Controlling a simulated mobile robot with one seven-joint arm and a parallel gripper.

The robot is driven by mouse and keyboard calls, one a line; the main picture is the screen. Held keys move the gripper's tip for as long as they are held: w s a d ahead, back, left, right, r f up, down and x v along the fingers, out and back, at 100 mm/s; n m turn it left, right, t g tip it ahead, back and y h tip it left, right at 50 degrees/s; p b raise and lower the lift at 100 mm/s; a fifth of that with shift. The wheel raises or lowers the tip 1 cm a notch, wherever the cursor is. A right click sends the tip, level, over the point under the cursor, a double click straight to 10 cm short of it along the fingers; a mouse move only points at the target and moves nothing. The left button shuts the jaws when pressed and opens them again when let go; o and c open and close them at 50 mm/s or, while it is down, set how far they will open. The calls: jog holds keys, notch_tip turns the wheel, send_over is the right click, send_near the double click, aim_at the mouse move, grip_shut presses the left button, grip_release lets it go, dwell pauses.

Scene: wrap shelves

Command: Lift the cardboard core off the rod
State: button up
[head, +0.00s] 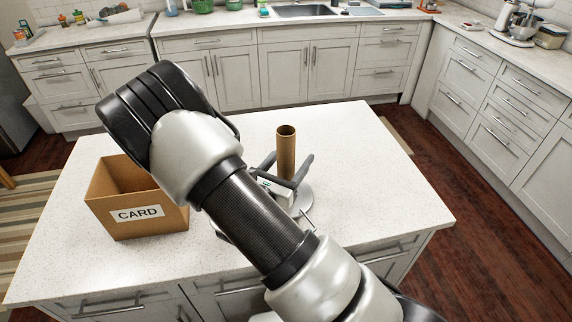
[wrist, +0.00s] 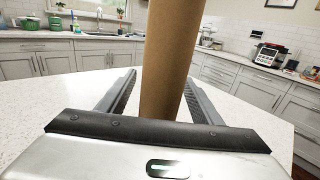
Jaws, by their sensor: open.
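The rod is not visible; the core and my arm hide that area. My gripper (head: 283,166) is level with the core, with its two fingers on either side of it. In the wrist view the core (wrist: 168,65) rises between the open fingers (wrist: 160,88). A gap shows on the left side; contact on the right side cannot be told.
An open cardboard box (head: 137,213) labelled CARD stands on the left of the white island countertop (head: 375,150). My arm crosses the middle of the head view. The countertop right of the core is clear. Counters with a sink (head: 303,10) line the back.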

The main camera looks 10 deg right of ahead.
jog(key=c, duration=0.9)
jog(key=shift+o, duration=0.2)
